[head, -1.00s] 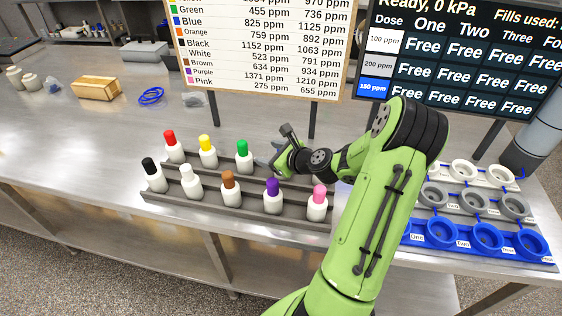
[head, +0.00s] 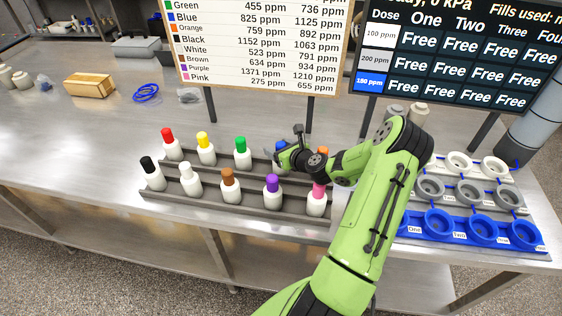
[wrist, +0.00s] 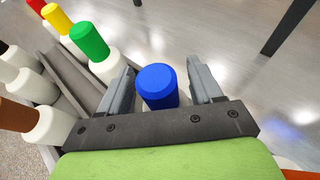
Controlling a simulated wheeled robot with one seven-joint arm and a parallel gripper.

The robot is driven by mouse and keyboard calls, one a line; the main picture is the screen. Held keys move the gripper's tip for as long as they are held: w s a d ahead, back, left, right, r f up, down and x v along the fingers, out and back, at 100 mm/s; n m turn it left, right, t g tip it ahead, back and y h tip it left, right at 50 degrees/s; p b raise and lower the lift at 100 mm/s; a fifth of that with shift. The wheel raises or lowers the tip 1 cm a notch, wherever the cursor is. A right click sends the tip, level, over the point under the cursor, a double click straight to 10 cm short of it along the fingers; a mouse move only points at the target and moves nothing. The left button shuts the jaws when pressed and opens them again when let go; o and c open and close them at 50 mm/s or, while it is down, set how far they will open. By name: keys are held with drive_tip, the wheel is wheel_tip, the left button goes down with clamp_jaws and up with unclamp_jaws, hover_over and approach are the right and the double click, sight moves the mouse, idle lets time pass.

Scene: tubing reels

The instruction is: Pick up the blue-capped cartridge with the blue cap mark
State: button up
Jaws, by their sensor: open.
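The blue-capped cartridge (wrist: 157,87) stands upright between the two open fingers of my gripper (wrist: 161,75) in the wrist view. A gap shows on either side of its cap, with the finger on the right a little further off. Most of its white body is hidden by my gripper's palm. In the head view my gripper (head: 287,143) is over the back row of the rack, and only a bit of the blue cap (head: 281,145) shows past it. I cannot see a separate mark on the cap.
The green-capped cartridge (head: 241,153) stands just left, and an orange cap (head: 322,152) shows right of my gripper. Several other capped cartridges fill the grey rack (head: 215,205). Sign posts (head: 309,115) rise behind. A blue tray (head: 470,238) with ring holders is at right.

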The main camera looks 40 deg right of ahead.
drive_tip(key=shift+w+f, duration=0.2)
drive_tip(key=shift+w, duration=0.2)
drive_tip(key=shift+s, duration=0.1)
drive_tip(key=shift+c, duration=1)
clamp_jaws()
